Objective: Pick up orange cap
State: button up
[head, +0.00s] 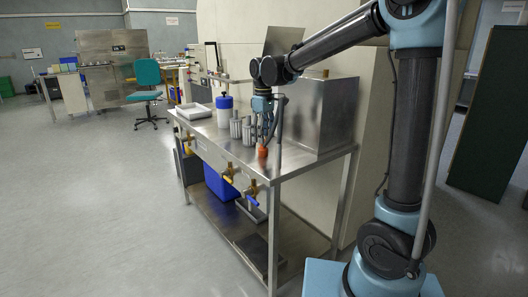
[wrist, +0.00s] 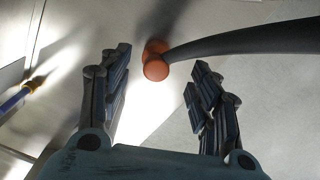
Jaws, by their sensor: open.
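The orange cap (head: 262,151) stands on the steel table near its front edge in the head view. In the wrist view the orange cap (wrist: 156,66) lies ahead of the gap between my fingers, a little beyond the tips. My gripper (head: 265,132) is above and close to the cap in the head view. Its two fingers are spread apart in the wrist view (wrist: 158,73), with nothing between them. A dark curved hose crosses the wrist view from the right and overlaps the cap's right side.
The steel table (head: 310,167) also holds several metal cylinders (head: 236,128), a blue-and-white container (head: 224,111) and a white tray (head: 194,112). A large steel box (head: 325,115) stands right of my gripper. Valves with yellow bodies (head: 252,189) hang at the front edge.

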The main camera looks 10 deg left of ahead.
aim_at(263, 148)
jog(key=shift+w+a+f, duration=0.1)
jog(key=shift+w+f, duration=0.05)
jog(key=shift+f, duration=1.2)
jog(key=shift+w+a+f, duration=0.1)
jog(key=shift+w+f, duration=0.05)
jog(key=shift+f, duration=1.2)
jog(key=c, duration=1.2)
